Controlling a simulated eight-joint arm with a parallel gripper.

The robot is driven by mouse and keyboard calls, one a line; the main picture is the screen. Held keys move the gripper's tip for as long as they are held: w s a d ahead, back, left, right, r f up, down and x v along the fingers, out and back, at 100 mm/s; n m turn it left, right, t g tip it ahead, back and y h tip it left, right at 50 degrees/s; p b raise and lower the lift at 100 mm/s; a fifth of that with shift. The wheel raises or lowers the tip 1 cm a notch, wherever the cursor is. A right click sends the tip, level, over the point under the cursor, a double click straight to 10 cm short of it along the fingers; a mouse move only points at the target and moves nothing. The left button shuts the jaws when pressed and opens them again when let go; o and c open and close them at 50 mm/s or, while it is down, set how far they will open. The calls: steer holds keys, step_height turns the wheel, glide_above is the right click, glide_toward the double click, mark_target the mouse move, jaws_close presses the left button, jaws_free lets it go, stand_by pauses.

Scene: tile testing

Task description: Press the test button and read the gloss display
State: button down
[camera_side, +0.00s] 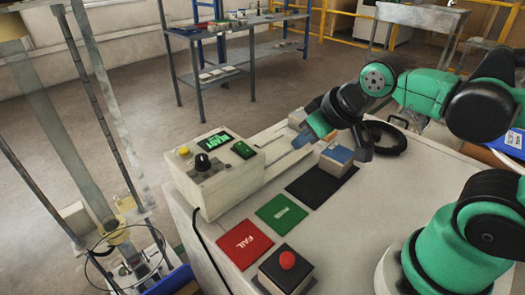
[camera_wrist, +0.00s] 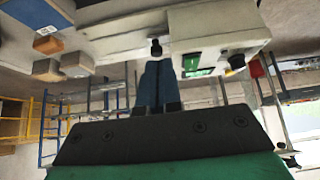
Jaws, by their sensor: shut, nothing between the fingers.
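The beige gloss tester (camera_side: 235,180) stands left of centre in the side view. Its top has a display (camera_side: 217,141) with green lettering too small to read surely, a green panel or button (camera_side: 243,149), a yellow button (camera_side: 184,151) and a black knob (camera_side: 203,161). A red button (camera_side: 287,260) sits on a separate black box in front. I cannot tell which is the test button. My gripper (camera_side: 308,136) is right of the tester, apart from its buttons. In the wrist view my gripper (camera_wrist: 156,52) is shut and empty; the tester (camera_wrist: 215,40) appears upside down beyond it.
A red FAIL mat (camera_side: 245,243), a green mat (camera_side: 281,213) and a black mat (camera_side: 315,188) lie on the bench. A blue-topped block (camera_side: 337,158) stands by my gripper. A shelf (camera_side: 225,75) stands at the back.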

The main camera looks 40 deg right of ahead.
stand_by(0.6)
step_height(320, 180, up, 7)
steer(key=m+t+y, duration=0.1)
steer(key=m+t, duration=0.1)
steer(key=m, duration=0.6)
glide_above(186, 152)
steer(key=shift+a+r, duration=0.1)
steer(key=shift+r, duration=0.1)
steer(key=shift+f, duration=4.45)
steer(key=shift+f, duration=0.4)
